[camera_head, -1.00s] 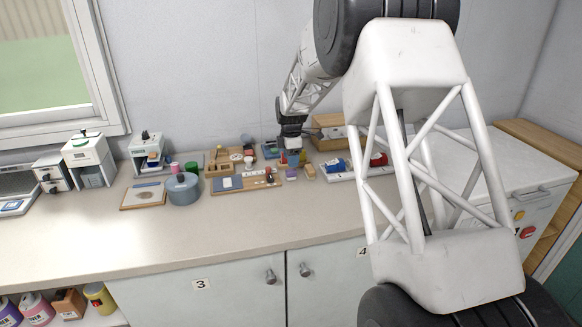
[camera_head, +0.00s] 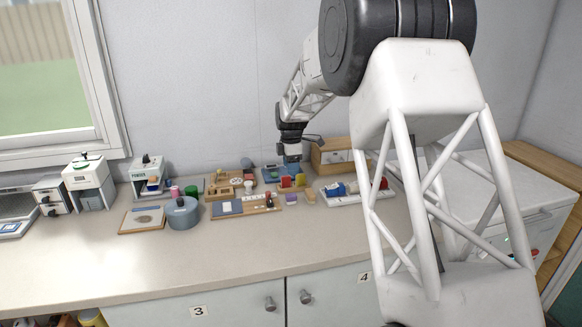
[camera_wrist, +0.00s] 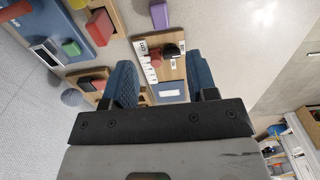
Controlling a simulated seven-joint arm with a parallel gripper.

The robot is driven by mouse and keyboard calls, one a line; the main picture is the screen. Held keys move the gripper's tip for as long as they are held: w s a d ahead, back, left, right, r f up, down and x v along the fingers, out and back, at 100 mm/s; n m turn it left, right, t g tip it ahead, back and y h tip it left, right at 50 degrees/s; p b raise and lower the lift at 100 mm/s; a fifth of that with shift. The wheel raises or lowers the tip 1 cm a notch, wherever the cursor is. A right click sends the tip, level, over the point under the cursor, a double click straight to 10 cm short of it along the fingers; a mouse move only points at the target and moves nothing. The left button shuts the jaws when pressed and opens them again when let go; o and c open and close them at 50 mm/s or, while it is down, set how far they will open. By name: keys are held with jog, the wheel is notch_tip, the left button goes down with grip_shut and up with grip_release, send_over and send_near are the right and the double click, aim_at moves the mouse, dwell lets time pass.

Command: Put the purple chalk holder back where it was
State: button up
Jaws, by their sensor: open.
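The purple chalk holder (camera_head: 291,199) is a small purple block on the bare counter, to the right of a wooden board. In the wrist view the purple block (camera_wrist: 159,15) is at the top edge, apart from both fingers. My gripper (camera_head: 292,157) hangs above the back part of the counter, higher than the block. In the wrist view my gripper (camera_wrist: 161,62) has its two blue fingers spread wide, with nothing held between them. The wooden board shows below, in the gap between the fingers.
The wooden board (camera_head: 230,209) carries a blue pad and a red-black piece. Red and yellow blocks (camera_head: 292,182) stand behind the purple one, and a tan block (camera_head: 310,196) beside it. A white tray (camera_head: 352,196) is to the right. The front counter (camera_head: 200,255) is clear.

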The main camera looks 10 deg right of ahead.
dwell(0.3)
jog(key=s+a+r+m, duration=0.1)
jog(key=s+r+m, duration=0.25)
jog(key=s, duration=0.65)
jog(key=s+a+r+m+t, duration=0.1)
jog(key=s+r+m, duration=0.3)
jog(key=s, duration=0.5)
jog(key=s+a+r+m, duration=0.2)
jog(key=s+r, duration=0.3)
jog(key=s, duration=0.5)
jog(key=s+f+m, duration=0.2)
jog(key=s+m, duration=0.2)
jog(key=s, duration=0.9)
jog(key=s+a+f+m+t, duration=0.1)
jog(key=s+m, duration=0.3)
jog(key=s, duration=1)
jog(key=shift+s+a+f+m+t, duration=0.15)
jog(key=shift+s+f+m+t, duration=0.15)
jog(key=shift+f, duration=0.55)
